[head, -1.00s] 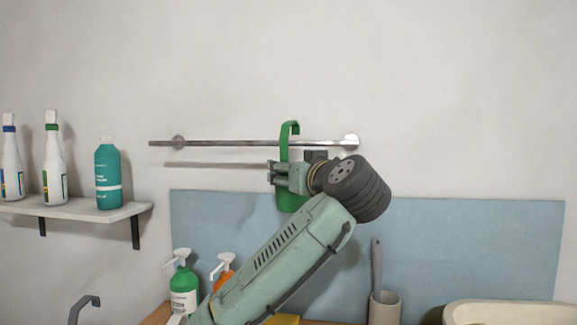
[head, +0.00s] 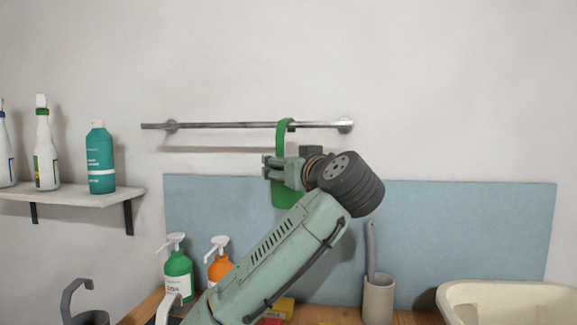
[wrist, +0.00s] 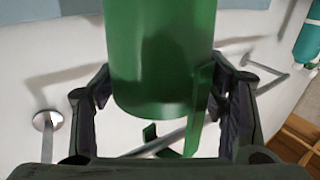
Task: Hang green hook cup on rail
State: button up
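The green hook cup (head: 287,194) is upright against the wall, with its curved hook at the top of its strap. The hook's top overlaps the metal rail (head: 220,125) near the rail's right end and appears to go over it. I cannot tell whether the rail bears its weight. My gripper (head: 284,172) is at the cup's upper part. In the wrist view the cup (wrist: 160,60) fills the middle, with a finger close against each side of it. The rail passes behind the hook there.
A blue panel (head: 430,235) covers the wall below the rail. A shelf (head: 75,195) with bottles is at the left. Pump bottles (head: 178,275), a holder with a utensil (head: 378,300) and a pale basin (head: 510,300) stand below. The wall above the rail is clear.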

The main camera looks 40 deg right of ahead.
jog(key=o, duration=0.4)
jog(key=shift+s, duration=0.1)
jog(key=v, duration=0.7)
jog(key=shift+s, duration=0.15)
